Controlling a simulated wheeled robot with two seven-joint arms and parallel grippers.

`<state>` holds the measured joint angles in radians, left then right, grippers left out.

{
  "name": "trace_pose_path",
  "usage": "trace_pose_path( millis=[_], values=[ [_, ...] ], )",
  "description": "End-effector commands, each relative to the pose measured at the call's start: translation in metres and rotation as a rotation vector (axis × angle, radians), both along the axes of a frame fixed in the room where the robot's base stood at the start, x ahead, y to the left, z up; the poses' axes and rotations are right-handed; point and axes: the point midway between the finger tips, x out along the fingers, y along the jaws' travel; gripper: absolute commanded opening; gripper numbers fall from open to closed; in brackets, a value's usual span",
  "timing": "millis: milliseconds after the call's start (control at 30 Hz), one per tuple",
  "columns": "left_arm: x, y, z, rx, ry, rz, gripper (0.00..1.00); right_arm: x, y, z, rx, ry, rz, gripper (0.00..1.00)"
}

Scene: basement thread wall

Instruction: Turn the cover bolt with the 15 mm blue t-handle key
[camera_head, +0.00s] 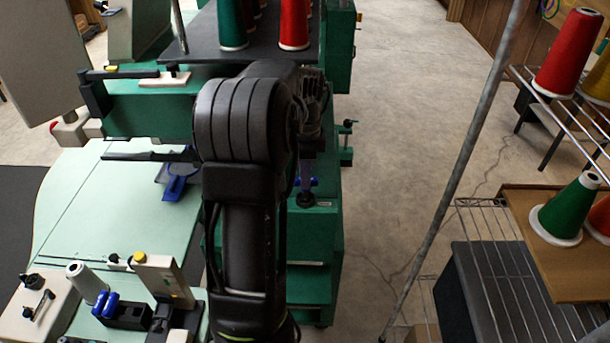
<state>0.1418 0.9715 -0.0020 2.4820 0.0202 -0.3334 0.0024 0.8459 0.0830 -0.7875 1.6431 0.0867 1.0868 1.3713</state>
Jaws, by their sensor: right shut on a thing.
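My right arm rises through the middle of the view, and its forearm and wrist hide much of my right gripper (306,176). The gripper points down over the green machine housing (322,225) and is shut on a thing. A small blue piece, seemingly the blue t-handle key (307,185), shows at its tip, with a dark round part just below. I cannot make out the cover bolt, nor whether the key sits on it. My left gripper is not in view.
A pale green table (95,205) lies at left, with blue-handled tools in a black holder (122,313). Red and green thread cones stand on a dark shelf (350,4) above the machine. A slanted metal pole (462,160) and a wire rack (500,285) stand right. Concrete floor (395,130) is clear between.

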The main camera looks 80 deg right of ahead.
Motion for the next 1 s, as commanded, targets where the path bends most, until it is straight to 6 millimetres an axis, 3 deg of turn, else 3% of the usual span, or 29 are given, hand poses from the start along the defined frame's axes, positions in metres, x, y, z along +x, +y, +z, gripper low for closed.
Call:
trace_pose_path(
  millis=[367, 1000],
  values=[
    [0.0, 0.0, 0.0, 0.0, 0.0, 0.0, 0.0, -0.001, 0.0, 0.003, 0.0, 0.001, 0.001, 0.0],
    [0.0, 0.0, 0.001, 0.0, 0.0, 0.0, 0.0, 0.0, 0.001, 0.05, 0.002, -0.001, 0.002, 0.0]
  ],
)
